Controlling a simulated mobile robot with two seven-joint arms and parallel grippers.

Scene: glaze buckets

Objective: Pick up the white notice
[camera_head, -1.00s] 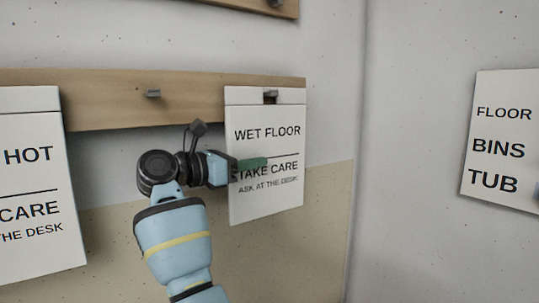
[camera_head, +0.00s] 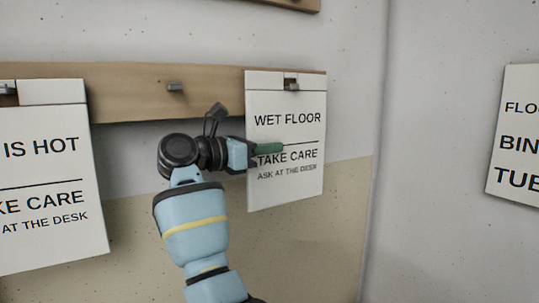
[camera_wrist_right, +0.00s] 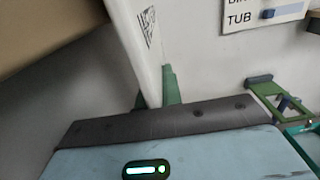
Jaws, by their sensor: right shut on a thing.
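The white notice reading "WET FLOOR, TAKE CARE" (camera_head: 286,188) is upright in front of the wooden rail (camera_head: 135,92). A grey peg shows in the slot near its top, and I cannot tell whether the notice still bears on it. My right gripper (camera_head: 266,148) is shut on the notice's left edge at about mid-height, one green finger across its face. In the right wrist view the notice (camera_wrist_right: 140,45) stands edge-on between the green fingers (camera_wrist_right: 156,95). My left gripper is in neither view.
Another white notice, ending "IS HOT" (camera_head: 40,165), hangs on the left of the rail. A bare peg (camera_head: 174,87) is between the two. A sign reading "BIN", "TUB" (camera_head: 517,140) is on the right-hand wall. A green frame (camera_wrist_right: 272,100) shows in the right wrist view.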

